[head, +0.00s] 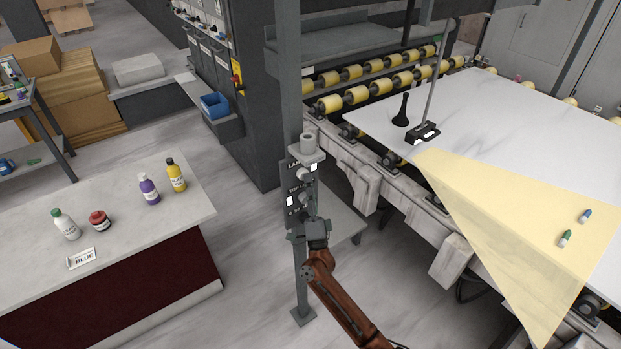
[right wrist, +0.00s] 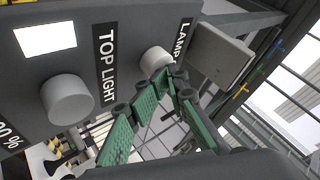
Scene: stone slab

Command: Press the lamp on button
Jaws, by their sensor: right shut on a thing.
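The grey control panel (head: 290,185) is fixed to a post in the middle of the head view. Its round light-grey lamp button (right wrist: 156,60) is beside the LAMP label in the right wrist view. A larger round knob (right wrist: 68,98) is beside the TOP LIGHT label. My right gripper (head: 312,222) is in front of the panel's lower part. In the right wrist view its green-padded fingers (right wrist: 177,78) come together at the tips, just below the lamp button in the picture. Whether they touch it, I cannot tell. My left gripper is not in view.
A white slab (head: 490,115) lies on the roller conveyor at right, with a black lamp fixture (head: 424,133) and a pale yellow area on it. A counter (head: 130,240) with several bottles stands at left. Open floor lies around the post (head: 303,285).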

